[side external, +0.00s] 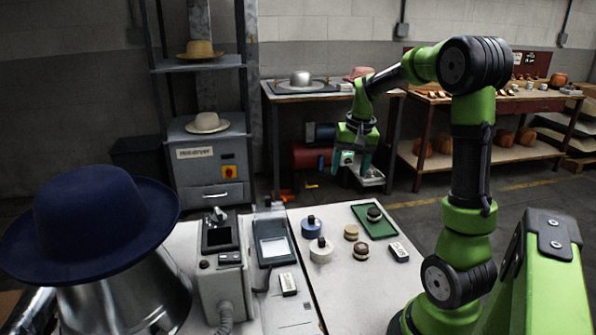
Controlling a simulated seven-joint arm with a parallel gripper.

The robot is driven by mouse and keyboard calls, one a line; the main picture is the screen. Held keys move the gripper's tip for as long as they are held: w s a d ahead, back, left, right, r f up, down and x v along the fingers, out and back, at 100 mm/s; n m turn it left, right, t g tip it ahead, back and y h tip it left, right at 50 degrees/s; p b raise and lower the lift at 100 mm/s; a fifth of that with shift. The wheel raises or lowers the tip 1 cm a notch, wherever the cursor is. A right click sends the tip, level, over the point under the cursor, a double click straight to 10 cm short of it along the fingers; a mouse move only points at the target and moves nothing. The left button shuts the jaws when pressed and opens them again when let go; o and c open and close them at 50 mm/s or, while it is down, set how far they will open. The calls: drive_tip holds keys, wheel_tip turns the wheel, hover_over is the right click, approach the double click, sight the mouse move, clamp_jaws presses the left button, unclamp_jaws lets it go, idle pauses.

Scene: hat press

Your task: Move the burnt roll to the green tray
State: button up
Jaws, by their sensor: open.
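The green tray (381,231) lies flat on the white worktop, with a dark, roundish item (374,214) on it. A dark brown, roll-like item with a pale band (361,252) sits on the worktop left of the tray. A lighter tan one (351,232) sits just behind it. Both dark items could pass for the burnt roll; at this size I cannot tell which is burnt. My gripper (352,167) hangs fingers down, above and behind the tray, open, with nothing seen between its fingers. It is apart from the items.
A blue round piece (311,229) and a cream one (320,252), both with black tops, stand left of the rolls. A control box (218,258) and a large navy hat (90,220) fill the left. The worktop's front is clear.

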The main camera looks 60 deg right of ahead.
drive_tip(key=a+r+n+t, duration=0.2)
drive_tip(key=a+r+n, duration=0.15)
drive_tip(key=a, duration=0.95)
drive_tip(key=s+a+r+n+t+y, duration=0.1)
drive_tip(key=s+a+n, duration=0.1)
drive_tip(key=a, duration=0.5)
drive_tip(key=s+a+n+t+y, duration=0.1)
drive_tip(key=s+a, duration=0.3)
drive_tip(key=a, duration=0.4)
drive_tip(key=shift+s+a+r+n+t+y, duration=0.15)
drive_tip(key=shift+a+r+n+t+y, duration=0.2)
drive_tip(key=shift+t, duration=0.25)
